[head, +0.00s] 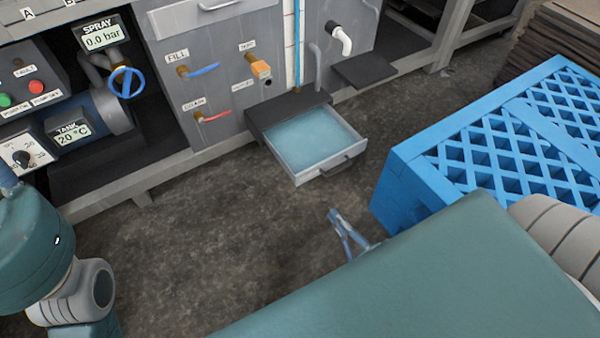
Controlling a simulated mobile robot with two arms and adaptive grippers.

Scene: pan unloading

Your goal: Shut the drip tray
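The drip tray (345,170) is a light grey drawer with a handle on its front, in the middle of the head view. It is pulled out of its dark housing (262,117) low on the machine, and its inside looks pale blue. My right gripper (335,214) is in front of the tray, a little below its handle in the picture and apart from it. Its fingers come together at the tips, with nothing seen between them. My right forearm hides what is behind it. My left arm shows at the left edge, but its gripper is out of view.
A blue lattice crate (415,178) stands right of my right gripper. A dark ledge (364,70) juts out under a white spout (340,40), right of the tray. Valves and a control panel (25,85) are at left. The floor (200,235) before the tray is clear.

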